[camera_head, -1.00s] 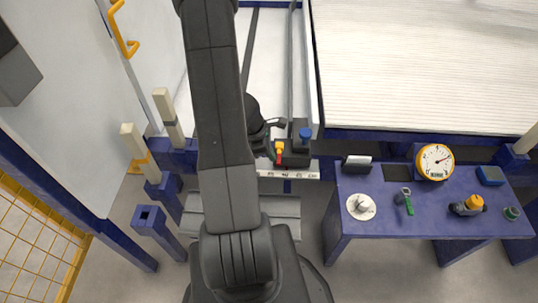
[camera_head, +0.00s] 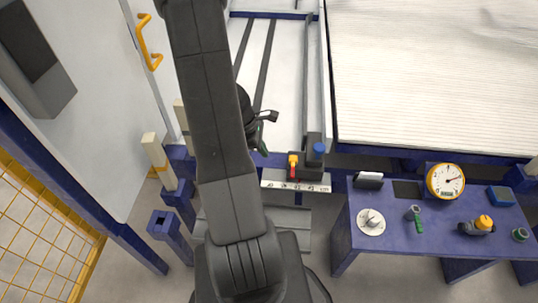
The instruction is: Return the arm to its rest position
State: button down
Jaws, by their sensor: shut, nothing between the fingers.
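My arm (camera_head: 212,110) reaches from the bottom of the head view up past the top edge, as a long dark grey link. My gripper (camera_head: 267,127) is partly seen just right of this link, small and dark. It is shut and holds nothing. The rest of the wrist is hidden behind the link. The gripper appears above and left of a small valve with a red and yellow handle (camera_head: 293,165) and a blue knob (camera_head: 319,149). It looks apart from them.
A blue table (camera_head: 400,237) at right carries a yellow-rimmed gauge (camera_head: 445,181), a white disc (camera_head: 371,222) and small tools. A large ribbed white panel (camera_head: 430,75) lies behind it. Blue posts (camera_head: 163,224) and a yellow mesh fence (camera_head: 45,235) stand at left.

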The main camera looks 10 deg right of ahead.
jog(key=shift+a+r, duration=0.25)
jog(key=shift+r, duration=0.35)
jog(key=s+d+f+b, duration=0.2)
jog(key=d+f+b, duration=0.1)
jog(key=d+f, duration=0.4)
notch_tip(320, 180, down, 2)
jog(key=shift+d+f, duration=0.1)
jog(key=shift+d, duration=0.05)
jog(key=shift+b, duration=0.3)
